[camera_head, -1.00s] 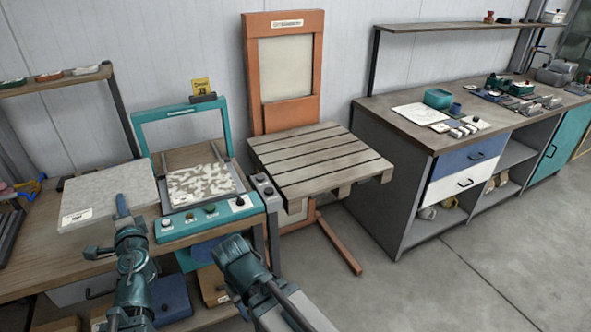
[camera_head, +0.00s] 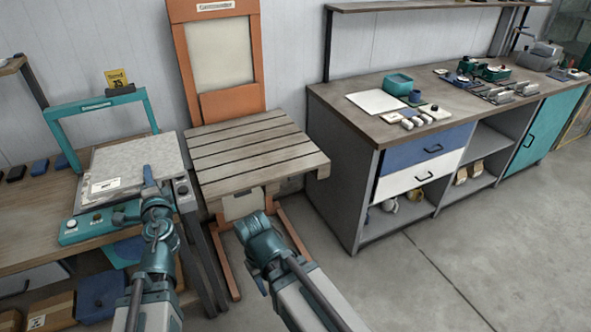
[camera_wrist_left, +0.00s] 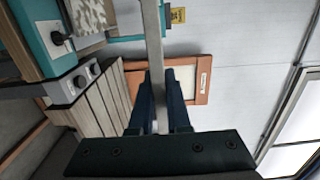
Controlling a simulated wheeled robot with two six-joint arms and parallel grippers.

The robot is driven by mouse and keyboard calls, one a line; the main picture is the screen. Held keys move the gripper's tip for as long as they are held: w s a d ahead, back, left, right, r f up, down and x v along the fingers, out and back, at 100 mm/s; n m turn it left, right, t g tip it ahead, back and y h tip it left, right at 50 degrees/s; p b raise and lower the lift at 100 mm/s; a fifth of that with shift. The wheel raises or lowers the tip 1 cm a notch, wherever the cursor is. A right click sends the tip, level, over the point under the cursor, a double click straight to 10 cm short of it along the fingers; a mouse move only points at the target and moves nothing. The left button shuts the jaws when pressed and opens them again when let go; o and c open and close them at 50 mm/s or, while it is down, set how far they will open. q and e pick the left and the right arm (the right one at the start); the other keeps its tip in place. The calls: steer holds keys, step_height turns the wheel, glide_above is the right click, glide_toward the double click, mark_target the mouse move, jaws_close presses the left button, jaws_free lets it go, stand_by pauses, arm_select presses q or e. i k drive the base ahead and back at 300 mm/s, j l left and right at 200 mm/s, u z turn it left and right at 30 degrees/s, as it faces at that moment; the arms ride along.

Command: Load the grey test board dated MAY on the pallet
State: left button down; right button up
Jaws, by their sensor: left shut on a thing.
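The grey test board (camera_head: 140,158) is a pale, speckled square slab with a white label near its front left corner; the print is too small to read. My left gripper (camera_head: 149,180) is shut on its front edge and holds it roughly level over the teal machine. In the left wrist view the board (camera_wrist_left: 153,45) is an edge-on strip between the dark fingers (camera_wrist_left: 160,110). The slatted wooden pallet (camera_head: 250,160) is right of the board, and its top is bare. My right arm shows in front of the pallet, but its fingers do not.
The teal machine (camera_head: 70,232) stands under the board on the left bench. An orange frame (camera_head: 228,105) with a pale panel rises behind the pallet. A workbench (camera_head: 345,105) with drawers and tools stands right. Open floor lies in front of it.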

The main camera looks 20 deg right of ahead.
mark_target(256, 154)
steer(key=l+z, duration=0.1)
steer(key=l, duration=0.75)
steer(key=i+l+z, duration=0.1)
steer(key=l, duration=0.7)
steer(key=i, duration=0.05)
